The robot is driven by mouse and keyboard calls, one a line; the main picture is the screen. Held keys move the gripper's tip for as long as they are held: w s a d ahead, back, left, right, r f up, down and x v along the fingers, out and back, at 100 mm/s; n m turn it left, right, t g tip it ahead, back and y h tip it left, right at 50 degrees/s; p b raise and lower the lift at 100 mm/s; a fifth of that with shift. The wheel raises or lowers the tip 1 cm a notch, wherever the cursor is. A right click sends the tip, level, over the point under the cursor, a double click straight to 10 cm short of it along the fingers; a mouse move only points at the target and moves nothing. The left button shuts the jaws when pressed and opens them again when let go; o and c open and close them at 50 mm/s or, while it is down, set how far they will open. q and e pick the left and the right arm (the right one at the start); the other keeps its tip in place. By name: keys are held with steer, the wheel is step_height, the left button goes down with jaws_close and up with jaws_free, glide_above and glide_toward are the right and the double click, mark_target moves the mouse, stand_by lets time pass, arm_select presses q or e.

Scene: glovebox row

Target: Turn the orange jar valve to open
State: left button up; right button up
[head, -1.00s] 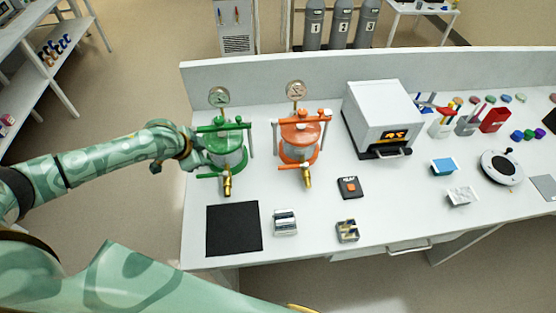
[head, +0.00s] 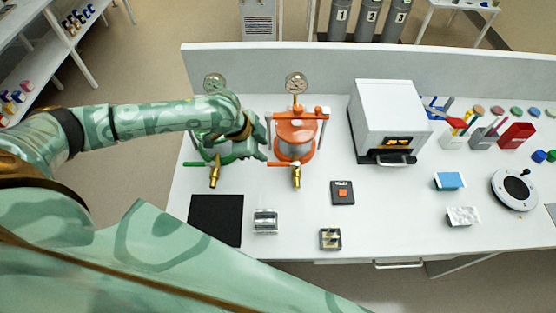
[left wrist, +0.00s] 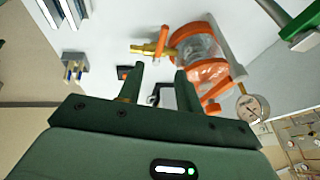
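The orange jar (head: 293,146) stands upright on the bench, with a gauge behind it and a brass valve (head: 296,178) at its front. The valve's orange handle (head: 280,163) lies crosswise in the head view. In the left wrist view, the orange jar (left wrist: 205,72) and its brass valve (left wrist: 146,49) appear sideways beyond the fingertips. My left gripper (head: 264,138) is just left of the orange jar, partly covering the green jar (head: 213,150). Its two fingers (left wrist: 158,72) are apart with nothing between them; no contact with the valve shows. My right gripper is not in view.
A white oven-like box (head: 388,115) stands right of the orange jar. A black mat (head: 215,220), a small metal block (head: 265,221) and a dark button box (head: 342,192) lie in front. Bare bench surrounds the valve's front.

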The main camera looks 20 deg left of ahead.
mark_target(279, 163)
arm_select(q)
steer(key=b+x, duration=0.1)
steer(key=x, duration=0.9)
steer(key=shift+w+d+f+b, duration=0.15)
steer(key=shift+w+f+b, duration=0.1)
steer(key=shift+w+b, duration=0.05)
jaws_close()
